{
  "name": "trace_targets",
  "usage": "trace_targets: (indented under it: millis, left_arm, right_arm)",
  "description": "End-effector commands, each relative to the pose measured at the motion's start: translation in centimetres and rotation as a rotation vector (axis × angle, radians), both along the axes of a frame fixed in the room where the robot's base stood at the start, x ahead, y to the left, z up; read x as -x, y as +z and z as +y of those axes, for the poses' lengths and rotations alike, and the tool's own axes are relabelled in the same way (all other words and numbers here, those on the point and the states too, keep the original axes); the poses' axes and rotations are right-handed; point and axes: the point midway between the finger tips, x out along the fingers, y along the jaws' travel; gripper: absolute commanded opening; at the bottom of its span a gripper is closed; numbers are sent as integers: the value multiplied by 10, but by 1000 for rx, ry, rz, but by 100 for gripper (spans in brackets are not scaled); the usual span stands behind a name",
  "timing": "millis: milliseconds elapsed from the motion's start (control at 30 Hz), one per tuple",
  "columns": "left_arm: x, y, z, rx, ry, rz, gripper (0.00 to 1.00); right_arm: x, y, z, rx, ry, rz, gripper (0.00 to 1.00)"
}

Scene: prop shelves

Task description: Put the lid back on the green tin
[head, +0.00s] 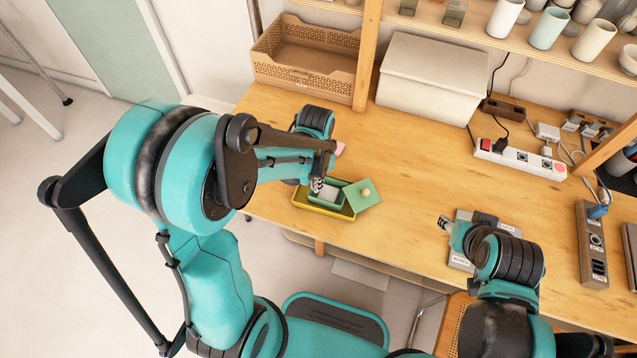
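The green tin (341,184) stands in a shallow yellow tray (325,212) near the table's front edge. It looks open, with something pale inside. The green lid (361,201), square with a small pale knob, is off to the tin's right, overlapping the tray's right end; I cannot tell what it rests on. My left gripper (317,186) points down at the tin's left side and hides part of it. Its fingers are too small to read. My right gripper (445,224) is over the table to the right, apart from the lid; its fingers are unclear.
A grey labelled box (461,262) lies by my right gripper. A pink item (340,149) is partly hidden behind my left gripper. A wooden crate (303,55), a white lidded bin (432,77) and a power strip (520,158) stand at the back. The table between is clear.

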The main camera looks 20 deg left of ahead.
Motion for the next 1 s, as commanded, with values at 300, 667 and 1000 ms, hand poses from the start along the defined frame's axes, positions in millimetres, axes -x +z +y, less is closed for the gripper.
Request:
trace_targets:
  millis: [300,667,1000]
  left_arm:
    - [1,2,7,0,2,0,0]
    - [3,4,14,0,1,0,0]
    - [5,6,21,0,2,0,0]
  right_arm:
    - [0,1,0,0,0,0,40]
    - [0,3,0,0,0,0,40]
    - [0,4,0,0,0,0,40]
